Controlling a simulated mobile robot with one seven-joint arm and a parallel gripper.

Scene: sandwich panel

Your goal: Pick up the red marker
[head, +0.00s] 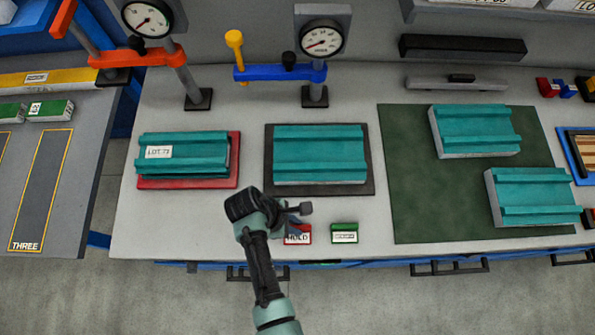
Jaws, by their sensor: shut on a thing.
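The red marker (297,235) is a small red block with a white label reading HOLD, at the front edge of the workbench in the head view. My gripper (297,221) comes in from below and is shut on the red marker. The gripper covers the marker's upper part. I cannot tell whether the marker touches the bench or is slightly raised.
A green marker (344,233) stands just right of the red one. Behind are a teal panel on a red tray (236,170) and one on a dark plate (269,160). Two panels lie on a green mat (405,200). Gauge stands (321,42) rise at the back.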

